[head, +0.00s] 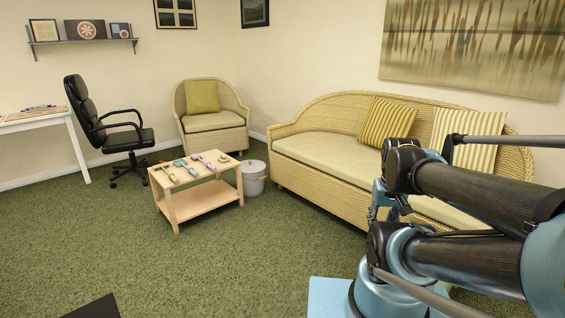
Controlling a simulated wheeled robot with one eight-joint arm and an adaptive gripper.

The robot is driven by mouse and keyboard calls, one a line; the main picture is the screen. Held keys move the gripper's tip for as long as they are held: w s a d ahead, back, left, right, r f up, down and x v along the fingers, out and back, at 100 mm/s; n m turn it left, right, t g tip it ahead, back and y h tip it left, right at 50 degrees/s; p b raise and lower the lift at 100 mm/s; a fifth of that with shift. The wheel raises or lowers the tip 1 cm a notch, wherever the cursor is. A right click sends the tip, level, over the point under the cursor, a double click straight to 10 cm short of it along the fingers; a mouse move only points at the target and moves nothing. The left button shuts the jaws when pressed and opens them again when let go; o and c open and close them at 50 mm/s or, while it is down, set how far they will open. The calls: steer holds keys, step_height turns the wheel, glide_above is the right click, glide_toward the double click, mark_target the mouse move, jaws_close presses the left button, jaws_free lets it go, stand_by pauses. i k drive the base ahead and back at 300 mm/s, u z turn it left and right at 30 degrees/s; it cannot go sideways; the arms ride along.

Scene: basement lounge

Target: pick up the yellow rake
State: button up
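A low wooden table (190,205) stands left of the middle of the head view. Several small hand tools lie in a row on its top. The leftmost one has a yellowish part (167,173) and may be the yellow rake, but it is too small to tell its shape. My arm is folded at the right of the view, far from the table. What seems to be my gripper (384,205) hangs at the front of the arm, partly hidden by its links. I cannot make out its fingers.
A grey bucket (253,178) stands right beside the table. A wicker armchair (211,118) is behind it, and a wicker sofa (320,158) is to the right. A black office chair (118,138) and white desk (45,123) are at left. The green carpet in front is mostly clear.

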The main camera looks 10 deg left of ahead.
mark_target(171, 175)
steer(key=z, duration=0.05)
steer(key=i, duration=0.55)
steer(key=u, duration=1.55)
steer(key=i, duration=2.2)
steer(key=z, duration=0.9)
